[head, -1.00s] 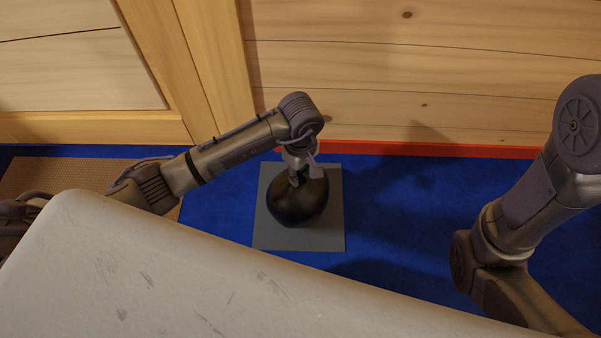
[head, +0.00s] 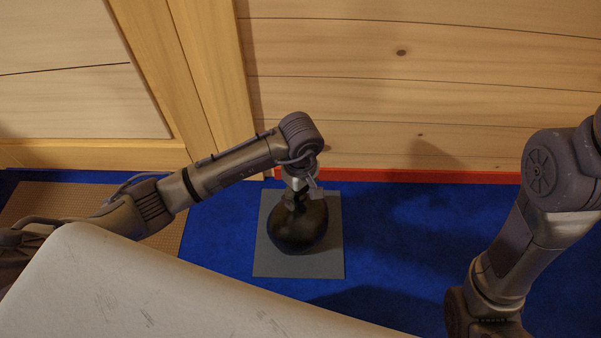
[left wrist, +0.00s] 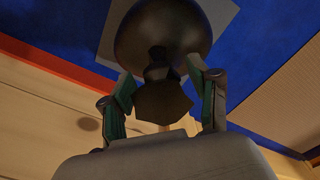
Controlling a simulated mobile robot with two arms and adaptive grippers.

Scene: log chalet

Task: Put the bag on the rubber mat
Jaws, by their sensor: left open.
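The bag (head: 298,229) is dark, round and glossy, with a narrower top. It rests on the grey square rubber mat (head: 325,265) on the blue floor. My left gripper (head: 300,194) is just above the bag, at its top, with the arm reaching in from the left. In the left wrist view the bag (left wrist: 162,35) shows with its neck between the two fingers of my left gripper (left wrist: 162,98), which stand apart on either side. The mat (left wrist: 225,14) also shows behind the bag there. My right gripper is out of view; only its arm shows at the right.
A brown ribbed mat (head: 60,200) lies on the blue carpet (head: 400,230) at the left. A log wall with a red skirting strip (head: 420,176) stands behind. Free carpet lies right of the grey mat. A pale worn surface fills the lower left.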

